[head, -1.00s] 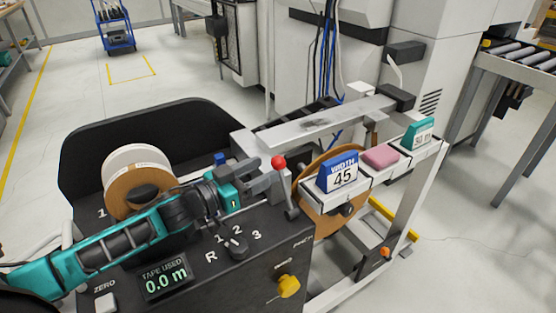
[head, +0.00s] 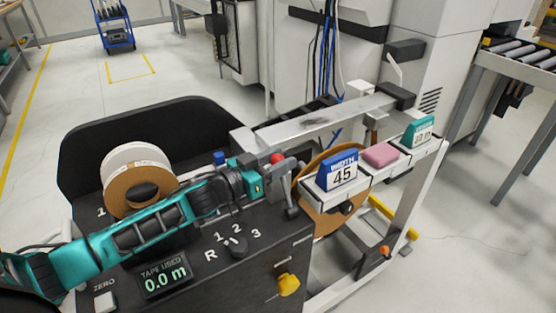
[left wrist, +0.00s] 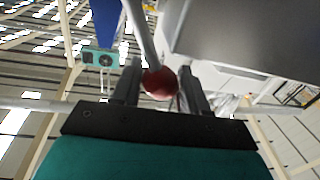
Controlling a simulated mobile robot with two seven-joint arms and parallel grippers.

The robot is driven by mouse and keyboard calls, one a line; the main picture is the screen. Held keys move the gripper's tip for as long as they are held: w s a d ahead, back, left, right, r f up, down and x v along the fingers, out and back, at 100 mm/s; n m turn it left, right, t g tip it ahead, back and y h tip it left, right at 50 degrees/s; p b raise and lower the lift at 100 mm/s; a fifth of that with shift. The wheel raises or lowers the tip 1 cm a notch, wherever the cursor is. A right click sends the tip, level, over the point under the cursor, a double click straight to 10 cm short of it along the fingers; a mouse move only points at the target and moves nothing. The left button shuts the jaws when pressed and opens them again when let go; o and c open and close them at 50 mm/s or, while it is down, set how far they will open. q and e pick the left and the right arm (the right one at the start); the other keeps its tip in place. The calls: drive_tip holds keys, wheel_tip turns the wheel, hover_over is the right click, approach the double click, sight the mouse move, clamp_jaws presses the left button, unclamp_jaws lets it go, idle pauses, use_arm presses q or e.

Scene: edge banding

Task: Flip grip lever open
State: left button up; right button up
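The grip lever, a grey rod with a red ball knob (head: 277,158), stands on the dark machine panel and its pivot (head: 291,212) shows below. My left gripper (head: 287,172) is at the knob, with its grey fingers partly hiding the knob and rod. In the left wrist view the red knob (left wrist: 160,83) sits between the two fingers of my left gripper (left wrist: 160,78). The fingers stand apart, one on each side, very close to the knob; I see no clear clamping. My right gripper is not in view.
A width sign reading 45 (head: 338,171) and a pink block (head: 381,155) stand right of the lever. A grey beam (head: 320,122) runs behind. Tape rolls (head: 140,185) lie left. A selector knob (head: 238,247) and yellow knob (head: 288,285) are on the panel.

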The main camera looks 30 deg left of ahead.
use_arm(q)
clamp_jaws()
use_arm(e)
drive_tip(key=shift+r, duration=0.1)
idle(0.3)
